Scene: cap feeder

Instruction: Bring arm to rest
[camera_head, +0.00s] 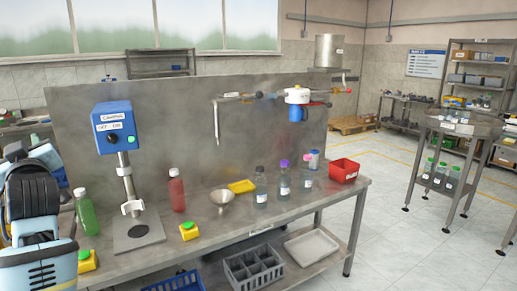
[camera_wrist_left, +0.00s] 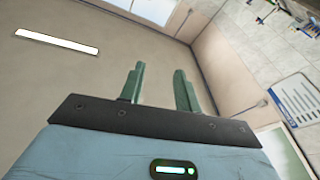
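My left arm (camera_head: 38,215) shows at the left edge of the head view, raised beside the workbench's left end. In the left wrist view my left gripper (camera_wrist_left: 158,82) has its two green fingers apart with nothing between them, so it is open and empty. The fingers point up toward the ceiling and the upper walls, clear of any object. My right arm and right gripper are not in view.
The workbench (camera_head: 285,212) holds a blue capping machine (camera_head: 115,127), a green bottle (camera_head: 86,212), a red bottle (camera_head: 177,190), a metal funnel (camera_head: 222,198), several small bottles and a red bin (camera_head: 344,170). The floor between is clear.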

